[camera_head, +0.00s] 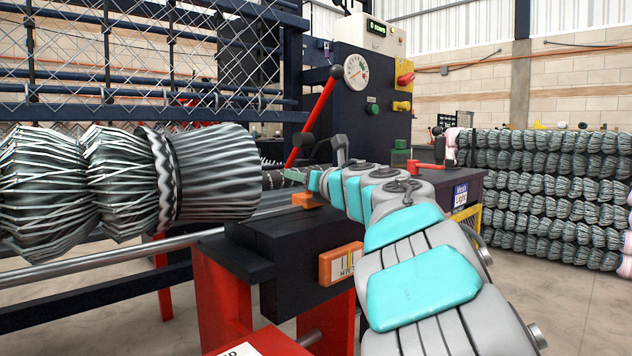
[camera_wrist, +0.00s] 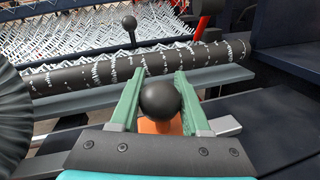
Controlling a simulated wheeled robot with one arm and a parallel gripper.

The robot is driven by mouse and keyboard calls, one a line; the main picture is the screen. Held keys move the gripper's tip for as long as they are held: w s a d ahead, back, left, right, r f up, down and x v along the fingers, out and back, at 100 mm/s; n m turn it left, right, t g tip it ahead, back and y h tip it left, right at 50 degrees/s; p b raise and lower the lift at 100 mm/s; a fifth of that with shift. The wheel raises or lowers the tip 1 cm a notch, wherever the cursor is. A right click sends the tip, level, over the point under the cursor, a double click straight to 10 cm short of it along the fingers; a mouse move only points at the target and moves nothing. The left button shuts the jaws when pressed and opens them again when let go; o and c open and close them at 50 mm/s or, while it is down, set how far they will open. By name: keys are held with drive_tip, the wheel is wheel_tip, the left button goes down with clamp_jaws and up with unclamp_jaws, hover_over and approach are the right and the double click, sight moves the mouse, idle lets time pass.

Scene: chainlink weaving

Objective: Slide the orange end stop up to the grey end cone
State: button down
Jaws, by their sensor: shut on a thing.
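The orange end stop (camera_head: 308,200) sits by the rail at the centre of the head view. It also shows in the wrist view (camera_wrist: 160,126), mostly hidden under a round black knob (camera_wrist: 160,100). My gripper (camera_wrist: 159,72) is shut on the knob, with one green finger on each side. In the head view my gripper (camera_head: 298,176) is small and just above the stop. What looks like the grey end cone (camera_head: 222,170), ribbed and flared, lies left of the stop with a gap between. Part of it shows at the wrist view's left edge (camera_wrist: 14,122).
Bundled mesh rolls (camera_head: 60,180) lie left of the cone. A red lever (camera_head: 313,118) rises behind my gripper. A dark roller (camera_wrist: 140,66) wound with wire runs beyond my fingers. A dark machine bed (camera_head: 290,240) lies below.

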drive_tip(key=s+a+b, duration=0.1)
drive_tip(key=s+a, duration=0.6)
drive_tip(key=shift+s+a+f, duration=0.1)
drive_tip(key=shift+s+a, duration=0.1)
drive_tip(key=shift+c, duration=1.9)
unclamp_jaws()
